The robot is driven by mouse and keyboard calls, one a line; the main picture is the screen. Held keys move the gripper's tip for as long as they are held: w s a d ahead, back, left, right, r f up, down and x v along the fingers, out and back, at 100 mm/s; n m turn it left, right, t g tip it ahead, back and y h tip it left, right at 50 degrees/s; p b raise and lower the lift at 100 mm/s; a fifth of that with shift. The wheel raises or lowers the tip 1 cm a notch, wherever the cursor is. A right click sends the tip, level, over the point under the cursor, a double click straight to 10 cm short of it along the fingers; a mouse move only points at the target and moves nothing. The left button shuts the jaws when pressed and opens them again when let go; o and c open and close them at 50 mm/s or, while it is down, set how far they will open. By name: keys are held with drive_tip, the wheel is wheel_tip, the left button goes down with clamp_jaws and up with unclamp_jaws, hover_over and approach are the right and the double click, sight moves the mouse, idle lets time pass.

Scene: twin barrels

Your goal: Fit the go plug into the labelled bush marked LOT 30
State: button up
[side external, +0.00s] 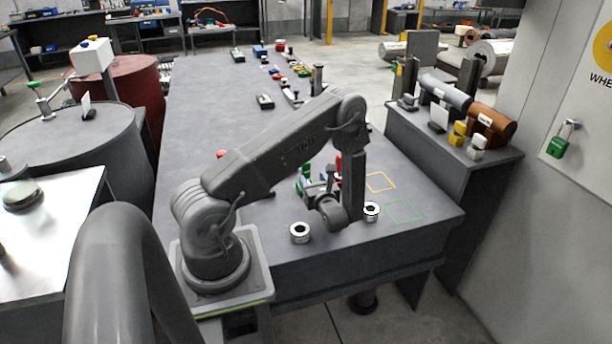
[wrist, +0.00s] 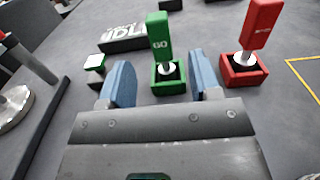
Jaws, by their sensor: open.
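The go plug (wrist: 158,38) has a green handle marked GO and stands upright in a green holder (wrist: 169,85). My gripper (wrist: 163,76) is open, with its blue fingers apart to the left and right of this holder in the wrist view; nothing is held. In the side view my gripper (side external: 318,190) is low over the bench and partly hides the green holder (side external: 302,183). Two metal bushes stand on the bench, one at the front (side external: 300,232) and one to the right (side external: 371,211). Their markings are too small to read, so I cannot tell which is LOT 30.
A red plug (wrist: 262,22) stands in a red holder (wrist: 243,70) just right of the green one. Yellow (side external: 381,182) and green (side external: 404,211) outlines mark empty bench at right.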

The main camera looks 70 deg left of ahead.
sight(307, 173)
drive_tip(key=shift+a+f, duration=0.5)
drive_tip(key=a, duration=0.6)
drive_tip(key=shift+a, duration=0.25)
clamp_jaws()
